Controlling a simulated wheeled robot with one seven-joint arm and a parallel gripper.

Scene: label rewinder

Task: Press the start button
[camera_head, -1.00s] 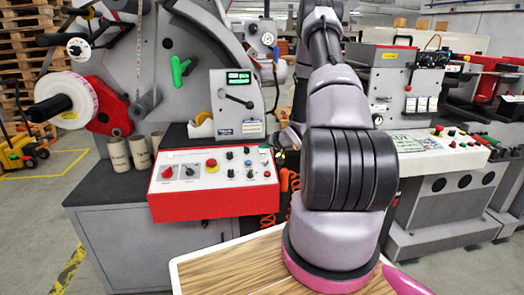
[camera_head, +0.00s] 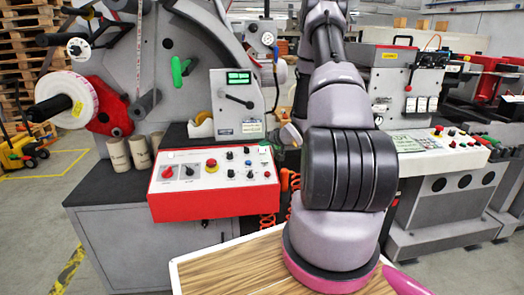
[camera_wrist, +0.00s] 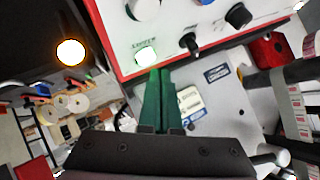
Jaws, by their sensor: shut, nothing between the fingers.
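The control box with a white panel and red frame (camera_head: 213,183) stands in the middle of the head view; its panel corner also shows at the top of the wrist view (camera_wrist: 205,48). A round, pale, glowing green-white button (camera_wrist: 146,57), with small printed text beside it, sits near the red edge there. My gripper (camera_wrist: 160,72) is shut and empty, its green fingers side by side. The fingertips appear just beside and below the button in the wrist view; I cannot tell whether they touch it. In the head view, my arm largely hides the gripper.
Black knobs (camera_wrist: 190,44) sit beside the button on the panel. A red emergency-stop button (camera_head: 211,164) is on the same panel. Cardboard cores (camera_head: 118,153) stand left of the box. A wooden-topped table (camera_head: 240,268) lies in front, and another machine (camera_head: 440,165) stands at the right.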

